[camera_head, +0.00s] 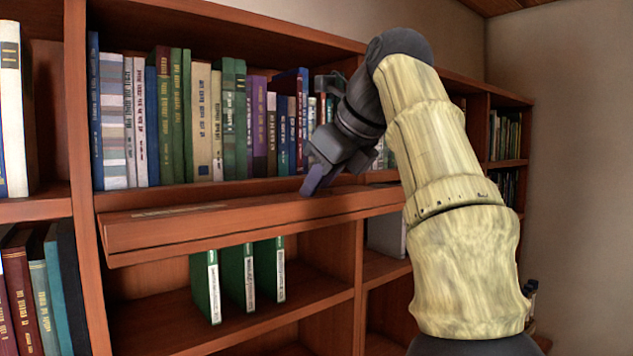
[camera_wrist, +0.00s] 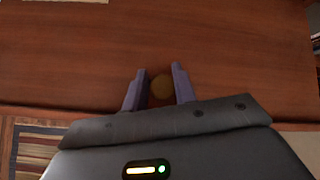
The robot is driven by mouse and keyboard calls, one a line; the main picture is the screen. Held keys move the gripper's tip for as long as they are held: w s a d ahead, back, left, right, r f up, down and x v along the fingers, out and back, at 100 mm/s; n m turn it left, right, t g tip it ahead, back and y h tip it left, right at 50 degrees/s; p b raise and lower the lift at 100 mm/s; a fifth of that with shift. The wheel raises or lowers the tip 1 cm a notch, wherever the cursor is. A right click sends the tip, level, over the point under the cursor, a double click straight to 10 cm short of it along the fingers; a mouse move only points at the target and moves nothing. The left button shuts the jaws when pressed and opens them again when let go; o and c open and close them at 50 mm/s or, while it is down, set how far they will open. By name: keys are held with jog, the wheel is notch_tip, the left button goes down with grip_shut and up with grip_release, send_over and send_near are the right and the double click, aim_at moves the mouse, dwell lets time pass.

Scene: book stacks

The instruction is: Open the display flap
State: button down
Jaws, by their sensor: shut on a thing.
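The display flap (camera_head: 150,232) is a long reddish-brown wooden panel on the bookcase. In the head view it sticks out from the shelf, tilted close to level, over a lower compartment. Its broad face (camera_wrist: 230,70) fills most of the wrist view, with a small round brass-coloured knob (camera_wrist: 161,87) near one edge. My gripper (camera_head: 316,182) is at the right part of the flap. In the wrist view its two purple-grey fingers (camera_wrist: 159,72) stand on either side of the knob, shut on it. The knob is hidden in the head view.
A row of upright books (camera_head: 203,120) stands on the shelf behind the flap. Several green books (camera_head: 238,275) stand in the compartment below it. More shelves with books (camera_head: 505,135) are at the far right. A patterned rug (camera_wrist: 35,140) shows beyond the flap's edge.

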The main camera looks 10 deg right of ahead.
jog(key=shift+d, duration=0.15)
jog(key=c, duration=1.4)
grip_release()
jog(key=shift+o, duration=1.4)
jog(key=shift+w+d, duration=0.2)
jog(key=shift+d, duration=0.1)
jog(key=shift+s+a, duration=0.2)
jog(key=shift+a, duration=0.05)
jog(key=shift+s+d+r, duration=0.15)
jog(key=shift+d+r, duration=0.15)
jog(key=shift+d, duration=0.1)
jog(key=shift+s+d, duration=0.15)
jog(key=shift+s, duration=0.1)
jog(key=s+d+b, duration=0.2)
jog(key=s+d, duration=0.2)
jog(key=s, duration=0.6)
jog(key=shift+s+d, duration=0.3)
jog(key=shift+r, duration=0.1)
